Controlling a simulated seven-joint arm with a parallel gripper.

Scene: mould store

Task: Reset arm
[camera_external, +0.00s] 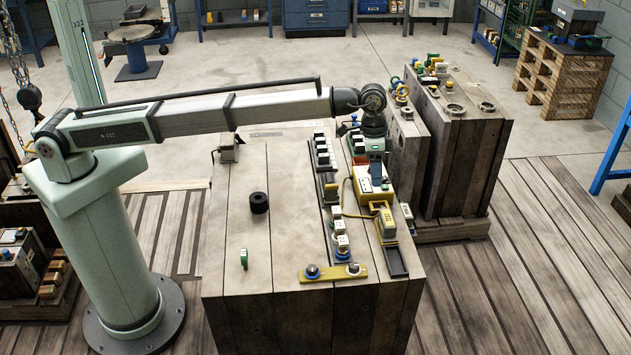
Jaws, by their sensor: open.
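My arm reaches to the right across the work block (225,270), with its wrist bent down over the block's far right part. My gripper (376,180) points down there, just above or beside a white box with a yellow base (366,187). Its fingers are small and partly lost against the parts around them; it is open. I see nothing held between them, and whether they touch the box I cannot tell.
A black cylinder (259,203) and a small green piece (244,259) stand on the block's open left side. A row of switches (323,152) and a yellow bar (333,274) lie nearer the middle. A tall wooden mould (462,150) stands close right of my wrist.

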